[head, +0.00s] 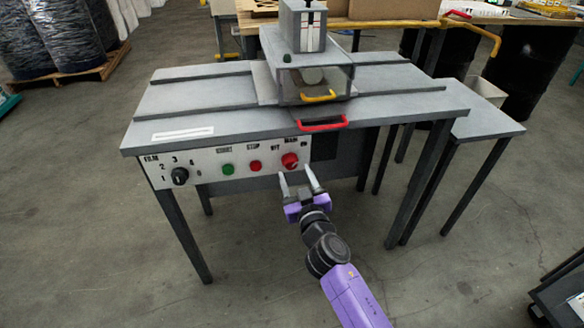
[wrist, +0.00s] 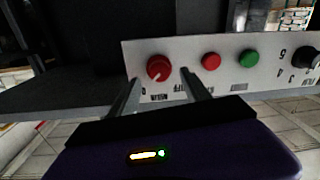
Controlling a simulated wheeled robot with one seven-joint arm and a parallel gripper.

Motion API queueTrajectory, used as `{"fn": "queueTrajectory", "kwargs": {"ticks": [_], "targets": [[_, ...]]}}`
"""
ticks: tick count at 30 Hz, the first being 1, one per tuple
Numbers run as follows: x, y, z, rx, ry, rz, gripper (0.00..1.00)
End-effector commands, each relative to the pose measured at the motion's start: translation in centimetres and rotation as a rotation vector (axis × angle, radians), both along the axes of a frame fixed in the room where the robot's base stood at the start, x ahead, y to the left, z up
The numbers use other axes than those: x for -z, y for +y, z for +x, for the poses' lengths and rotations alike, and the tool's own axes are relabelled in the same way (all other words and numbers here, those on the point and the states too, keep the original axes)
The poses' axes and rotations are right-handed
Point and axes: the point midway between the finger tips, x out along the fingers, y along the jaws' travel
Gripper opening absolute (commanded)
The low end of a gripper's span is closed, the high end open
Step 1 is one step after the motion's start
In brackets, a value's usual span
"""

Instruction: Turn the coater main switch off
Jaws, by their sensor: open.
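The coater (head: 240,105) is a grey table-like machine with a white control panel (head: 215,171) on its front. The main switch (head: 290,160) is a red rotary knob at the right end of the panel. It also shows in the wrist view (wrist: 159,68), where the panel appears upside down and a pale pointer mark is on the knob. My gripper (head: 298,182) is just in front of and slightly below the knob, with its fingers apart and empty. In the wrist view the fingertips (wrist: 158,82) lie on either side of the knob's lower edge; contact is not clear.
Left of the switch are a red stop button (head: 255,166), a green button (head: 228,169) and a black film dial (head: 180,176). A red handle (head: 323,124) juts out above the switch. A grey side table (head: 478,122) stands at the right. The floor in front is clear.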

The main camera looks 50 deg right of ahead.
Motion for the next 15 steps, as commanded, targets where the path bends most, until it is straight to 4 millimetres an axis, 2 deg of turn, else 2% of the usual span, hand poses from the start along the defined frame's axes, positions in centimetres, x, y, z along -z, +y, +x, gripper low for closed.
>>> {"fn": "queueTrajectory", "kwargs": {"ticks": [6,15], "targets": [[-0.1,-1.4,2.4,0.000,0.000,-0.001,0.56],[0.0,-1.9,3.1,0.000,-0.001,0.001,0.56]]}}
